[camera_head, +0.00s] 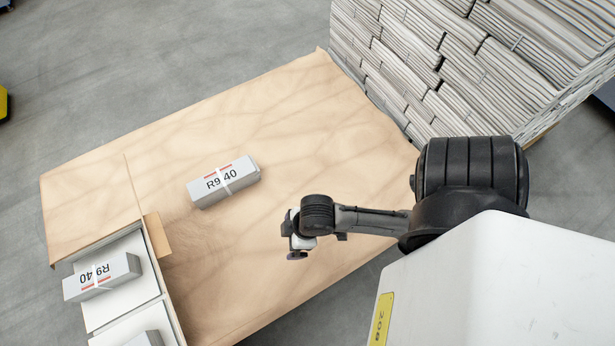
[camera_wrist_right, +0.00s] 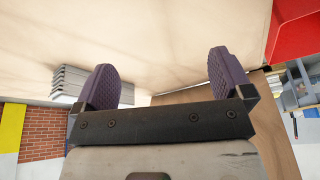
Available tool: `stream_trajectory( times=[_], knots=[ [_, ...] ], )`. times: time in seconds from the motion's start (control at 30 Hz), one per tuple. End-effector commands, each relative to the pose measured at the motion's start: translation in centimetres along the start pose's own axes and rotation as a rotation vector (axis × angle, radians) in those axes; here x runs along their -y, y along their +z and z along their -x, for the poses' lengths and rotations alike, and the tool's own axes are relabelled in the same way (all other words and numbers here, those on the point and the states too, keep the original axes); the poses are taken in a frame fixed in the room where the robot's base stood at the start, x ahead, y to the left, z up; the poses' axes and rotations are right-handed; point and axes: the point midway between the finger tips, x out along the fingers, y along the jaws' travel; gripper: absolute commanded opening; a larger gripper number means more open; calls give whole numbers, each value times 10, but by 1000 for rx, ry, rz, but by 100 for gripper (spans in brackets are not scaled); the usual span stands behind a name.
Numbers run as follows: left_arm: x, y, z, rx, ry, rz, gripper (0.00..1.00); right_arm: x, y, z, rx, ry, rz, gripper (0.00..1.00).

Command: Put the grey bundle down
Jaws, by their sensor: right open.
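A grey bundle (camera_head: 223,182) with a white cross strap and the print "R9 40" lies flat on the tan sheet (camera_head: 290,105). A second grey bundle (camera_head: 101,277) with the same print lies at the lower left, on a white tray. My right gripper (camera_head: 297,254) is to the right of and nearer than the first bundle, apart from it. In the right wrist view, its two purple fingers (camera_wrist_right: 163,78) are spread with nothing between them. A grey layered stack (camera_wrist_right: 68,82) shows partly behind the left finger; I cannot tell which one it is. My left gripper is out of view.
A tall pile of grey newspapers (camera_head: 480,60) stands at the back right, along the sheet's edge. White trays (camera_head: 122,304) with a brown rim (camera_head: 158,235) sit at the lower left; a further grey bundle (camera_head: 147,339) is cut off there. The sheet's middle and back are bare.

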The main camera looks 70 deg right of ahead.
Motion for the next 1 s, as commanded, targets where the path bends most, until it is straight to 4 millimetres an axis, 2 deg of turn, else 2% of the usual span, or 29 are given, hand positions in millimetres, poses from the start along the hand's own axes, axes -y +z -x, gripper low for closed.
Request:
stream_trajectory(
  times=[0.1,0.23,0.73,0.87,0.97,1.0],
  knots=[
    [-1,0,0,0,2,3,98,10,17,18,28,61,-114,98],
    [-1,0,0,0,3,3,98,13,26,28,45,102,-178,100],
    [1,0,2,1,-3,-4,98,12,25,32,45,115,-190,100],
    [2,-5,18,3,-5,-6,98,3,-4,52,-8,130,-184,100],
    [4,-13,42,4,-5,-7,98,-13,-50,85,-92,163,-165,100],
    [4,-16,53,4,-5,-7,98,-22,-71,101,-132,182,-156,100]
  ],
)
